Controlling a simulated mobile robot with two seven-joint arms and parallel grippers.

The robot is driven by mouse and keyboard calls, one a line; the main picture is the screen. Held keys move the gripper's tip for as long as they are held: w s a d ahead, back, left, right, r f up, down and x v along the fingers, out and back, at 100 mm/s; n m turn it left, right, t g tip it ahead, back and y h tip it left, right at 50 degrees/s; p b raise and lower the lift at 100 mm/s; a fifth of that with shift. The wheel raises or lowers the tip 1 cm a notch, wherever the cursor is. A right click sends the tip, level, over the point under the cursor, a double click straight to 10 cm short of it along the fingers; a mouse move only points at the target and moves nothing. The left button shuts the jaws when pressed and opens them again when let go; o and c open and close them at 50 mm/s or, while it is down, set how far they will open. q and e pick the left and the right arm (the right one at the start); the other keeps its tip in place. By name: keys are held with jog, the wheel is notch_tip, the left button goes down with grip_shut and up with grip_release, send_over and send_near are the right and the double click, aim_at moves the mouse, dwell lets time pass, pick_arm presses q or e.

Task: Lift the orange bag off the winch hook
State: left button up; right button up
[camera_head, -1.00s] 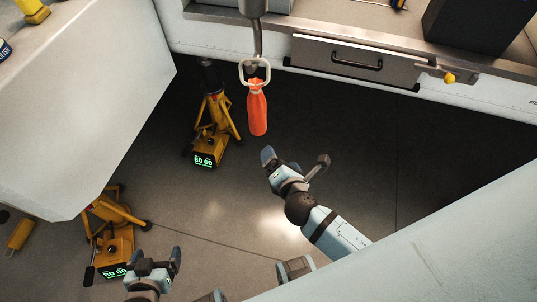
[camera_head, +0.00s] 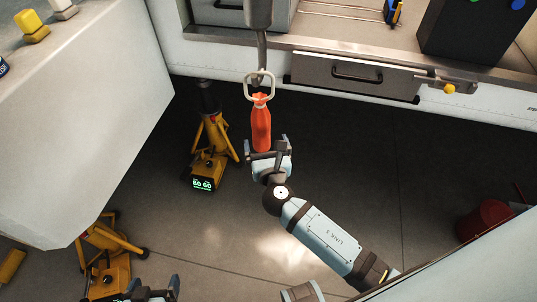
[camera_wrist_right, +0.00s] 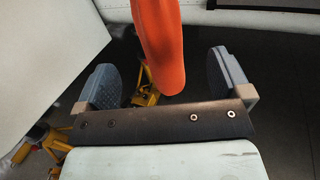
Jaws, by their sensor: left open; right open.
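The orange bag (camera_head: 261,126) hangs upright by its pale ring handle (camera_head: 259,86) from the winch hook (camera_head: 262,62) in the head view. My right gripper (camera_head: 266,146) is open at the bag's lower end, with one finger on each side of it. In the right wrist view the bag (camera_wrist_right: 162,45) comes down between the two spread fingers of the right gripper (camera_wrist_right: 175,80), with gaps on both sides. My left gripper (camera_head: 150,288) is open and empty at the bottom edge of the head view, partly cut off.
A yellow jack (camera_head: 210,150) stands on the floor left of the bag, another (camera_head: 108,260) at lower left. A white panel (camera_head: 80,110) fills the left. A drawer (camera_head: 355,75) lies behind the bag. A red bucket (camera_head: 485,221) stands at right.

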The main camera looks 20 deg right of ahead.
aim_at(262, 130)
jog(key=w, duration=0.3)
jog(key=w+d, duration=0.1)
jog(key=w, duration=0.2)
jog(key=shift+w+d, duration=0.35)
jog(key=shift+w, duration=0.85)
jog(key=c, duration=1.1)
jog(key=shift+r+p, duration=2.75)
jog(key=shift+p, duration=0.15)
jog(key=shift+c, duration=0.2)
jog(key=shift+a, duration=0.1)
